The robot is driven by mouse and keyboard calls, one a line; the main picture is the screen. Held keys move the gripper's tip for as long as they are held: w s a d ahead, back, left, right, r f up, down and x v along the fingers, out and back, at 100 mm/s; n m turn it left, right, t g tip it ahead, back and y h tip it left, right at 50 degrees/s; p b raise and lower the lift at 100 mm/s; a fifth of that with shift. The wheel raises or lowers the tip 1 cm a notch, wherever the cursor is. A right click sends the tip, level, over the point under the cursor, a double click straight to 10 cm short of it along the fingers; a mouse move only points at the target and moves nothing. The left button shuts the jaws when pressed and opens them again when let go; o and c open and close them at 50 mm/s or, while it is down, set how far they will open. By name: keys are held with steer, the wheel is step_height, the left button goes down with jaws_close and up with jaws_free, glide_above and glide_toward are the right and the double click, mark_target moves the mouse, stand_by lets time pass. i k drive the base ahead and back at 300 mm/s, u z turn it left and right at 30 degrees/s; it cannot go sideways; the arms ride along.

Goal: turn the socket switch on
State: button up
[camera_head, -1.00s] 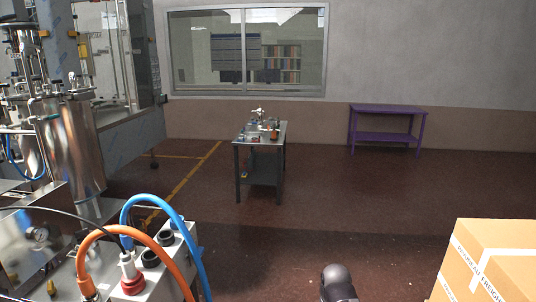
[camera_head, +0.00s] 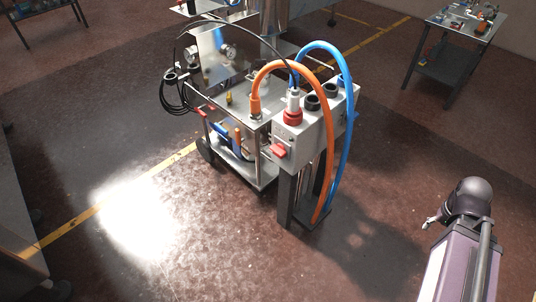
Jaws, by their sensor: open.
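The socket box (camera_head: 305,125) is a grey metal housing on a dark post, in the middle of the head view. A red switch handle (camera_head: 279,151) sits low on its left-hand face. The box carries a red socket (camera_head: 292,117) with a plug in it and black round sockets (camera_head: 312,102) on its sloped top. The small silver tip of my gripper (camera_head: 431,223) shows beside the black end of my arm, at lower right. It is open, well to the right of the box and apart from the switch. Most of the gripper is hidden behind my arm.
A thick orange hose (camera_head: 330,150) and a blue hose (camera_head: 352,115) loop over the box and down its right side. A steel cart (camera_head: 245,165) with gauges and cables stands to its left. A work table (camera_head: 450,68) is at upper right. The floor in front is clear.

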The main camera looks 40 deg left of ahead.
mark_target(278, 150)
steer(key=u, duration=1.4)
steer(key=k, duration=0.95)
steer(key=i, duration=0.75)
